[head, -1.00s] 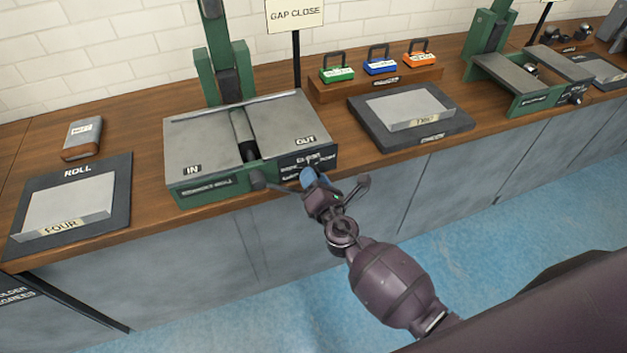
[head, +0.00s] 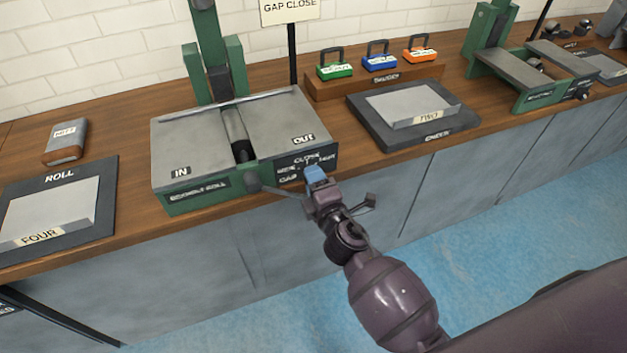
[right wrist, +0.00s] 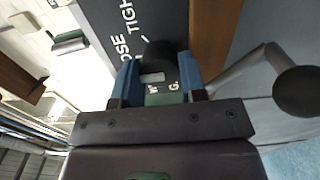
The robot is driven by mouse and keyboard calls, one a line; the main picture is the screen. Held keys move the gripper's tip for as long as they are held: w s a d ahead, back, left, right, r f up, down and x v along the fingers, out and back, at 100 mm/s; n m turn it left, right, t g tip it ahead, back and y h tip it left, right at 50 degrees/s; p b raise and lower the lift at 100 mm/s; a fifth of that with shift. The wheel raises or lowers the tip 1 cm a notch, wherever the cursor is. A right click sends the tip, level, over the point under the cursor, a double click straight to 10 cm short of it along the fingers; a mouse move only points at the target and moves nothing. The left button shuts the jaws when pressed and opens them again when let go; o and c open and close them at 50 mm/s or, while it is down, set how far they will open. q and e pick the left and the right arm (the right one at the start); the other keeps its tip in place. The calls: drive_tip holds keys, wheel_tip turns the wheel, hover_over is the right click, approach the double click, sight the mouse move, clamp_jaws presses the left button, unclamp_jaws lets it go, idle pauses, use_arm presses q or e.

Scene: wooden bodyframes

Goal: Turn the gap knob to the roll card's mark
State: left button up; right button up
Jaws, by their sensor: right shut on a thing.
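The green and grey rolling machine (head: 280,122), marked IN and OUT, stands on the bench in the head view. My right gripper (head: 315,176) is at its dark lettered front panel (head: 300,165), below OUT. In the right wrist view the blue fingertips (right wrist: 160,84) are shut on the sides of the dark gap knob (right wrist: 160,58). A pale mark and part of a lettered green face show between the fingers. In the head view the gripper hides the knob. The roll card (head: 48,212) lies at the left, its label reading FOUR. My left gripper is not in view.
A second card (head: 415,108), labelled TWO, lies to the right. Green, blue and orange locks (head: 378,62) stand behind it.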

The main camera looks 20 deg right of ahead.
idle(0.6)
drive_tip(key=o, duration=0.9)
drive_tip(key=shift+s, duration=0.1)
drive_tip(key=s, duration=0.5)
drive_tip(key=s+b, duration=0.1)
drive_tip(key=s, duration=0.4)
drive_tip(key=shift+s+d, duration=0.2)
drive_tip(key=shift+s, duration=0.15)
drive_tip(key=shift+m, duration=0.3)
